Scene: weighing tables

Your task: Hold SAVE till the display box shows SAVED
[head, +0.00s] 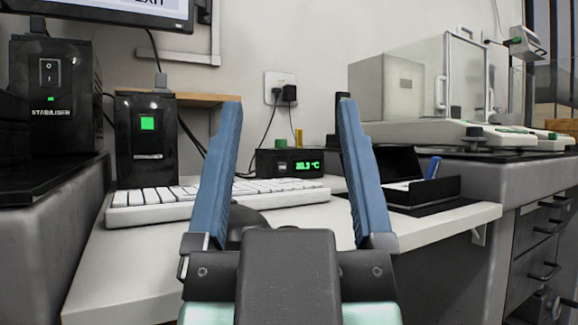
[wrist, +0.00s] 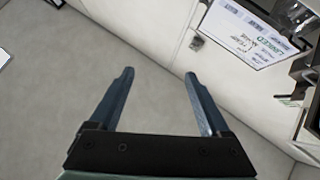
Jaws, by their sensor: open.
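The display box (head: 290,163) is a small black box on the white desk against the back wall. Its green digits read about 20.3 °C, not SAVED. A green knob or button (head: 281,143) stands on or just behind its top left. I cannot read the word SAVE on anything. My gripper (head: 289,102) is open and empty, its two blue fingers spread in front of the desk. In the head view the box appears between the fingers, farther back and apart from them. In the wrist view the open fingers (wrist: 160,73) hang over grey floor; the box is not in that view.
A white keyboard (head: 220,198) lies on the desk before the box. A black unit with a green light (head: 146,140) and a stabiliser (head: 55,95) stand left. A black tray with a blue pen (head: 430,190) is right. A glass-walled balance (head: 465,130) stands on the right-hand counter.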

